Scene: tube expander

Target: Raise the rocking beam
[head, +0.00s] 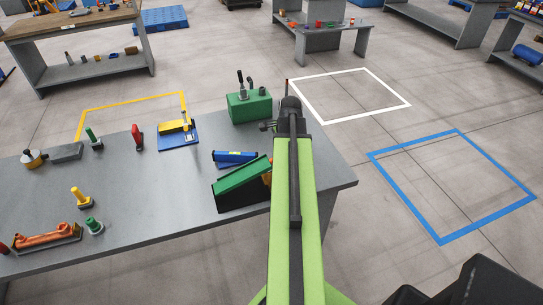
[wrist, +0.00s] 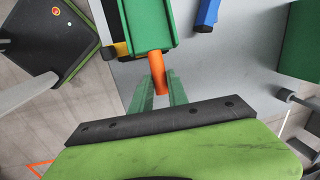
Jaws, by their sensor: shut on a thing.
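The rocking beam is a green channel (head: 241,178) on a black stand (head: 238,199) near the table's right end. In the head view it slants up to the right in the picture. Its orange handle (head: 267,179) shows at the right end, partly hidden by my arm. In the wrist view the green beam (wrist: 148,22) is at the top and the orange handle (wrist: 157,66) points toward me. My gripper (wrist: 158,84), with green fingers, is shut on the orange handle. The head view hides my gripper behind my arm.
On the grey table (head: 150,200), a blue piece (head: 235,157) lies just behind the beam. A green box (head: 249,105) stands at the back, beside a blue-and-yellow device (head: 177,132). Several small tools stand to the left. Floor right of the table is open.

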